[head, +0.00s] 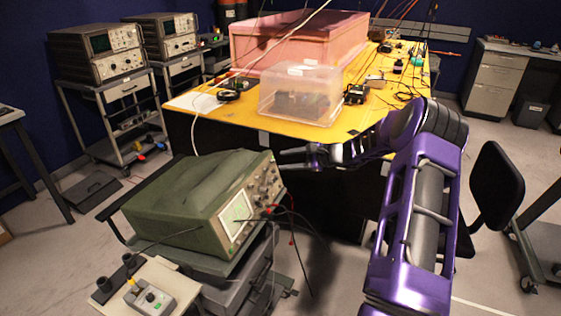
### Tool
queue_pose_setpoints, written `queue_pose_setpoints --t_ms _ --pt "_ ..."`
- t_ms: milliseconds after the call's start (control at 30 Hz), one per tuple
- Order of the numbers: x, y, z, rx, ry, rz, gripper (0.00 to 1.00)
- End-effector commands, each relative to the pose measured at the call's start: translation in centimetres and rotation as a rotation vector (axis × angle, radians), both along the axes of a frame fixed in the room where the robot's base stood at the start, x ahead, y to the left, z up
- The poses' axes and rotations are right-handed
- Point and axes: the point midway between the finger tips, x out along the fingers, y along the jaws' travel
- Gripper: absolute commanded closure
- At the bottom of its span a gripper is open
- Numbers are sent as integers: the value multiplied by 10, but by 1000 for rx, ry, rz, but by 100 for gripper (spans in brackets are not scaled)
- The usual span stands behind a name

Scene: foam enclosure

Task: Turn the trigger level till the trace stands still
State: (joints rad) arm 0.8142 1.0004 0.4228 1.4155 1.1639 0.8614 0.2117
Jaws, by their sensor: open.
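A green oscilloscope (180,200) stands on a cart in the lower middle of the head view. Its lit screen (236,213) and knob panel (266,187) face right and toward me, seen at a slant. The trace is too small to read, and I cannot tell which knob is the trigger level. My gripper (284,159) is open and empty, just right of the panel's upper end. It points left at the panel; whether it touches a knob cannot be made out.
Red and black leads (291,222) hang from the panel's lower part. A yellow-topped bench (300,135) with a clear plastic box (302,92) stands close behind my gripper. A small grey control box (150,298) sits at front left. A black chair (496,188) is at right.

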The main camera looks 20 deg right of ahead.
Motion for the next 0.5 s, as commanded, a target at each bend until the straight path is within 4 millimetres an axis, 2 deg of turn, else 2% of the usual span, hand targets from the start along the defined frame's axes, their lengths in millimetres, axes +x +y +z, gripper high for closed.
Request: queue_pose_setpoints --t_ms 33,200,500 --pt "-9 -10 6 -4 -1 -5 53" --pt "-38 -36 23 -1 -1 -4 53" --pt "-82 -75 48 -1 0 -4 53"
